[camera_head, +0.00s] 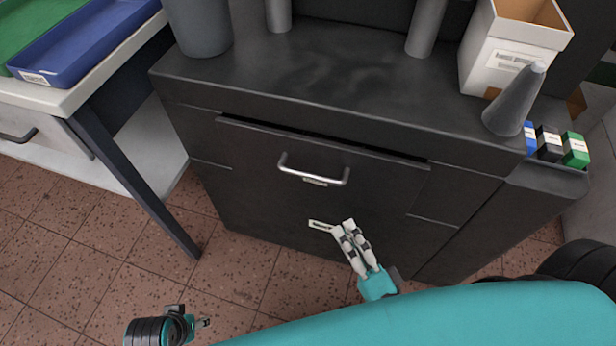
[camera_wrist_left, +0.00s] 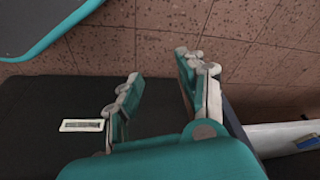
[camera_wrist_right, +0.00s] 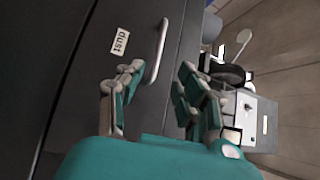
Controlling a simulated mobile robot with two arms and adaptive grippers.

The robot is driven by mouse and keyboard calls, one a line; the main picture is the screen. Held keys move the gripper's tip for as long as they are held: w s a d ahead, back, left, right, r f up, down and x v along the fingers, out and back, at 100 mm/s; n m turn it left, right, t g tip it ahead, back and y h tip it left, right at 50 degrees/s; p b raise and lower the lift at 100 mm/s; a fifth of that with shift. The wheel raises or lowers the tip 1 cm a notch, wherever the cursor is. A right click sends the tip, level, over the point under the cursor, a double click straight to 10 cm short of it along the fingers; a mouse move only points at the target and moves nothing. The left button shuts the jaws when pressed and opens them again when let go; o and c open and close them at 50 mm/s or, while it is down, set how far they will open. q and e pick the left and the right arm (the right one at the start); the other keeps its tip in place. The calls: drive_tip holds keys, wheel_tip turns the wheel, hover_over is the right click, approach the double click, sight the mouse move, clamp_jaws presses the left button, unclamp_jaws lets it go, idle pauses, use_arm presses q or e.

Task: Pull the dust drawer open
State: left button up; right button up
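The dust drawer (camera_head: 265,160) is a dark front in the black cabinet, with a dark gap along its top edge. Its silver bar handle (camera_head: 313,171) also shows in the right wrist view (camera_wrist_right: 162,45), beside a white label reading "dust" (camera_wrist_right: 120,40). My right gripper (camera_head: 347,228) is in front of the cabinet, below and right of the handle and apart from it. Its fingers are apart and empty in the right wrist view (camera_wrist_right: 158,82).
A white label (camera_head: 320,225) is low on the cabinet. A white table (camera_head: 110,60) with trays stands left. Tiled floor (camera_head: 70,240) is clear.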

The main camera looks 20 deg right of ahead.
sight(309, 173)
drive_tip(key=b+x, duration=0.1)
drive_tip(key=x, duration=1.3)
drive_tip(key=shift+w+a, duration=0.1)
drive_tip(key=shift+w, duration=0.6)
use_arm(q)
drive_tip(key=v, duration=0.4)
drive_tip(key=shift+w+r, duration=0.1)
drive_tip(key=shift+w, duration=0.3)
use_arm(e)
clamp_jaws()
